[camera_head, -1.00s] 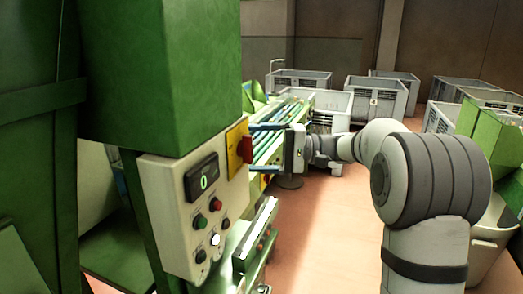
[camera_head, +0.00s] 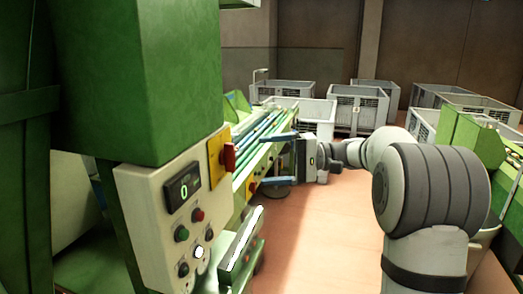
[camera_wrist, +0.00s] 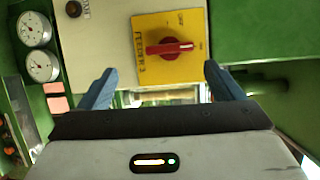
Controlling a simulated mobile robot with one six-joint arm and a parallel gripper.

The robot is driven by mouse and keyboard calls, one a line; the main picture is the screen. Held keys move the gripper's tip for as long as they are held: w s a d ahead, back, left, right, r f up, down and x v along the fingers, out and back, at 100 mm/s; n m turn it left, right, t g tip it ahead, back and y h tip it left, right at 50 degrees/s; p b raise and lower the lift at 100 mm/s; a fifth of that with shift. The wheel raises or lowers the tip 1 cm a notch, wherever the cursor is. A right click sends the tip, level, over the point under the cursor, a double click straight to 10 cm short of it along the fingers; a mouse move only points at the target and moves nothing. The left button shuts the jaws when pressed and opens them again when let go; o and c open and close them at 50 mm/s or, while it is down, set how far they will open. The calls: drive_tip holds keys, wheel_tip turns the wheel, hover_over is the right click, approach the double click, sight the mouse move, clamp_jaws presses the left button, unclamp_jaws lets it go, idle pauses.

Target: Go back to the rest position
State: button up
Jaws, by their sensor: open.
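My gripper (camera_head: 264,160) is open and empty, with its two blue fingers pointing left toward a green machine. In the wrist view my gripper (camera_wrist: 159,70) has its fingers spread on either side below a yellow plate (camera_wrist: 150,70). A red rotary switch (camera_wrist: 168,48) sits on that plate, its handle lying horizontally in the picture. The plate is labelled FEEDER 3. In the head view the red switch (camera_head: 229,157) is left of my fingertips, with a gap between them.
The pale control panel (camera_head: 150,200) carries a display reading 0 and several buttons. A green conveyor frame (camera_head: 245,185) runs behind my gripper. Grey crates (camera_head: 357,105) stand at the back. Another green machine (camera_head: 470,140) is at right. The reddish floor (camera_head: 310,235) between is open.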

drive_tip(key=s+d+f+m+h, duration=0.1)
drive_tip(key=s+f+h, duration=0.55)
drive_tip(key=s, duration=0.35)
drive_tip(key=s+d+f+m+h, duration=0.1)
drive_tip(key=s+f+h, duration=0.5)
drive_tip(key=s+f, duration=0.3)
drive_tip(key=s+d+f+n+t+h, duration=0.2)
drive_tip(key=s+d+f+t+h, duration=0.1)
drive_tip(key=s+d, duration=0.4)
drive_tip(key=shift+s+d+f+h, duration=0.15)
drive_tip(key=shift+s+f+h, duration=0.4)
drive_tip(key=shift+h, duration=0.4)
drive_tip(key=shift+c, duration=0.2)
